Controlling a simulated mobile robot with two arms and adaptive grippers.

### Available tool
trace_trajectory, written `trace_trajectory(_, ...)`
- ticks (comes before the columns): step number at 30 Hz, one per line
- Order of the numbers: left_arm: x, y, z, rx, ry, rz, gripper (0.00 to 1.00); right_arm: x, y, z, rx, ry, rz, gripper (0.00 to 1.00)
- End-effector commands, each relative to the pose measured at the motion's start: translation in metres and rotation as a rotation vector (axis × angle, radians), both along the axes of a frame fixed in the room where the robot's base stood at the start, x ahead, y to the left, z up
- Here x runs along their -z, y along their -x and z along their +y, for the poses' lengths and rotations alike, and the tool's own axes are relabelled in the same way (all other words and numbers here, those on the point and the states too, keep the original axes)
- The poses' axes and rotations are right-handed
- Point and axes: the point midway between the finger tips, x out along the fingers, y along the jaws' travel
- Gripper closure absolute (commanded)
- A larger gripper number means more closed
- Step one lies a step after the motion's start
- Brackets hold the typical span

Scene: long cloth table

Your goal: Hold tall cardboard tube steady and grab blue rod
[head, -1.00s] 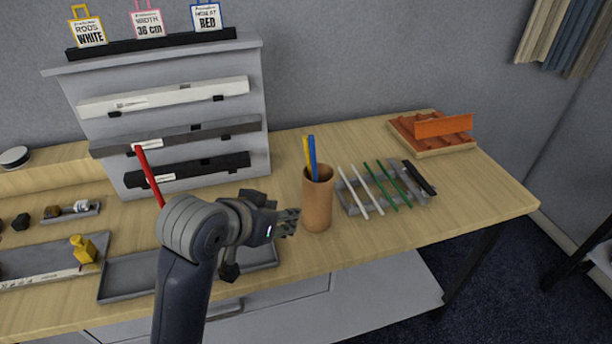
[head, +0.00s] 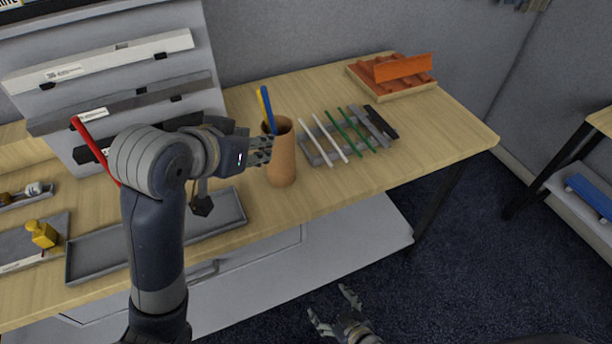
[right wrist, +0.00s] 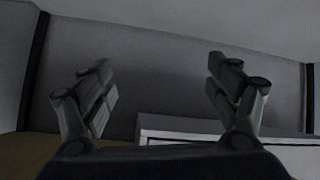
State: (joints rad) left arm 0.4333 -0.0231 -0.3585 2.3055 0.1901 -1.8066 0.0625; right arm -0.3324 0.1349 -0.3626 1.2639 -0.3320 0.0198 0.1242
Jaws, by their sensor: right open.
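The tall cardboard tube (head: 283,160) stands upright near the table's front edge in the head view. The blue rod (head: 267,108) sticks out of its top beside a yellow rod (head: 262,104). My left gripper (head: 262,151) is at the tube's left side, fingers at or very close to its wall. Whether they grip it cannot be told. My right gripper (head: 335,307) is low in front of the table, over the dark floor, open and empty. In the right wrist view its two fingers (right wrist: 160,80) stand wide apart with nothing between them.
A grey rack (head: 318,142) with white and green rods lies right of the tube. An orange tray (head: 392,88) sits at the back right.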

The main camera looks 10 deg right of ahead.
Motion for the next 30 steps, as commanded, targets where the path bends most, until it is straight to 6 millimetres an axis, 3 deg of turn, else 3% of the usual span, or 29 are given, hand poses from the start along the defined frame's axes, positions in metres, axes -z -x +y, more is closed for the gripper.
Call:
trace_trajectory(3, 0.0, 0.0, 0.0, 0.0, 0.0, 0.0, 0.67, -0.06, -0.028, 0.032, -0.069, -0.044, -0.151, 0.18)
trace_trajectory(6, 0.0, 0.0, 0.0, 0.0, 0.0, 0.0, 0.67, -0.112, -0.044, 0.057, -0.125, -0.082, -0.273, 0.18)
trace_trajectory(12, 0.0, 0.0, 0.0, 0.0, 0.0, 0.0, 0.67, -0.222, -0.055, 0.103, -0.236, -0.163, -0.514, 0.18)
trace_trajectory(15, 0.0, 0.0, 0.0, 0.0, 0.0, 0.0, 0.67, -0.28, -0.055, 0.12, -0.284, -0.209, -0.626, 0.18)
trace_trajectory(18, 0.0, 0.0, 0.0, 0.0, 0.0, 0.0, 0.67, -0.335, -0.071, 0.119, -0.295, -0.274, -0.681, 0.18)
trace_trajectory(24, 0.0, 0.0, 0.0, 0.0, 0.0, 0.0, 0.67, -0.361, -0.123, 0.084, -0.173, -0.377, -0.571, 0.18)
trace_trajectory(30, 0.0, 0.0, 0.0, 0.0, 0.0, 0.0, 0.67, -0.376, -0.151, 0.059, -0.076, -0.441, -0.509, 0.18)
